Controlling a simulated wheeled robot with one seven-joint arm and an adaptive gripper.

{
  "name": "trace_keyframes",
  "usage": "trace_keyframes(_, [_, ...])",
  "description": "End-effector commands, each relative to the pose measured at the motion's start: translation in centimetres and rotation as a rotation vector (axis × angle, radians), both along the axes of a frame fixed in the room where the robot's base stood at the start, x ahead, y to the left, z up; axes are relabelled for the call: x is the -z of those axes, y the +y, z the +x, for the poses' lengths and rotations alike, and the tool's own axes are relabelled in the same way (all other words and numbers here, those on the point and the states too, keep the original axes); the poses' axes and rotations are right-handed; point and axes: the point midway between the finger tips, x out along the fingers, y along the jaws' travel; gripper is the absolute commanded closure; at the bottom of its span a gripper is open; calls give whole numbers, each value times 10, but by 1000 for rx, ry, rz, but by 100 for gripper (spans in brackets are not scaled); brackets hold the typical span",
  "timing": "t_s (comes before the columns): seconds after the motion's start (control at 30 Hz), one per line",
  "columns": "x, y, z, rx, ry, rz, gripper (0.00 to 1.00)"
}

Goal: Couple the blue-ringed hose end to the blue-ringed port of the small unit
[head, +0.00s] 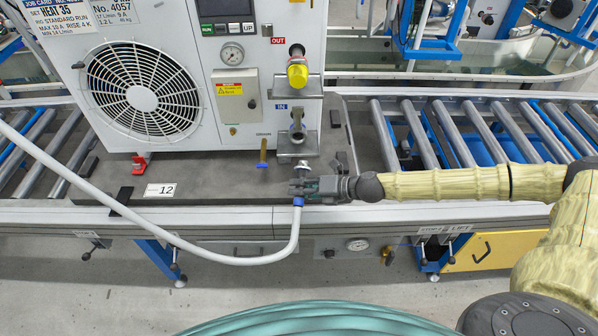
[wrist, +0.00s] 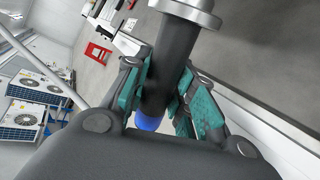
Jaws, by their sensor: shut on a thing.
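My gripper (head: 306,187) is shut around the dark sleeve of the hose end (wrist: 172,62), in front of the white unit (head: 140,50). The blue ring (head: 298,201) is at the lower end of the sleeve, where the white hose (head: 245,262) begins; the ring also shows in the wrist view (wrist: 150,122). A silver flange (wrist: 190,10) tops the hose end. The unit's lower port (head: 297,126), beside a blue IN label, is just above and behind the hose end, apart from it in the picture. I cannot clearly make out a ring on that port.
A yellow cap (head: 298,72) covers the upper OUT port. The roller conveyor (head: 450,130) extends right.

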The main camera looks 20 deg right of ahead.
Motion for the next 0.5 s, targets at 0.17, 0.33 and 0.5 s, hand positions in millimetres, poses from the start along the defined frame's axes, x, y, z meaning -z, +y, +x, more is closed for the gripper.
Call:
trace_keyframes(0.17, [-9, 2, -1, -23, 41, 19, 100])
trace_keyframes(0.33, [-14, 3, -3, -44, 78, 35, 100])
trace_keyframes(0.5, [-20, 5, -6, -61, 113, 48, 100])
